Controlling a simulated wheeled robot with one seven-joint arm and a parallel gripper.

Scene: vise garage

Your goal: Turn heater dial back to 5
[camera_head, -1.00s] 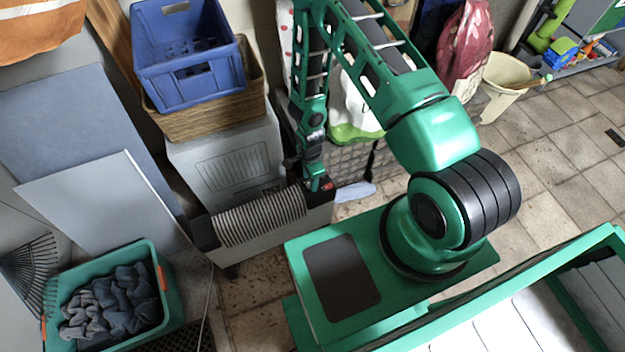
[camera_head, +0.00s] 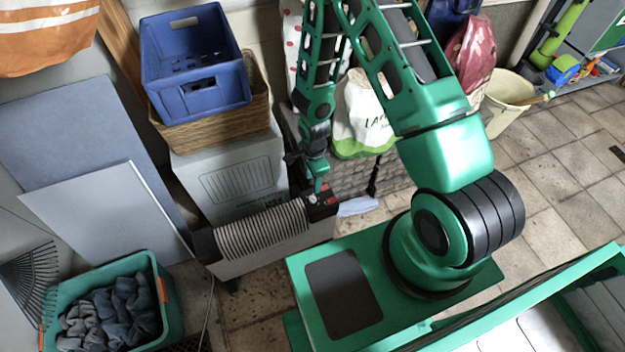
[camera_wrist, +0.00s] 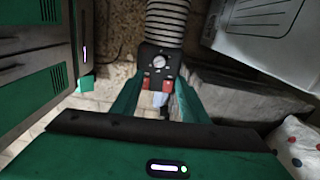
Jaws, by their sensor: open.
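The heater (camera_head: 262,236) is a low grey-white unit with a ribbed top, standing on the floor in front of a white box. Its dark control panel (camera_head: 322,203) is at its right end in the head view. In the wrist view the panel shows a pale round dial (camera_wrist: 159,62) and red switches (camera_wrist: 156,84). The dial's numbers are too small to read. My gripper (camera_head: 318,186) is just above the panel, pointing down. In the wrist view its green fingers (camera_wrist: 156,102) are open, one on each side of the panel's near end, with nothing between them.
A blue crate (camera_head: 195,98) sits in a wicker basket (camera_head: 212,135) on the white box (camera_head: 228,180) behind the heater. A green bin (camera_head: 163,300) of dark cloths stands at lower left. A white-and-green bag (camera_head: 362,120) stands behind my gripper.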

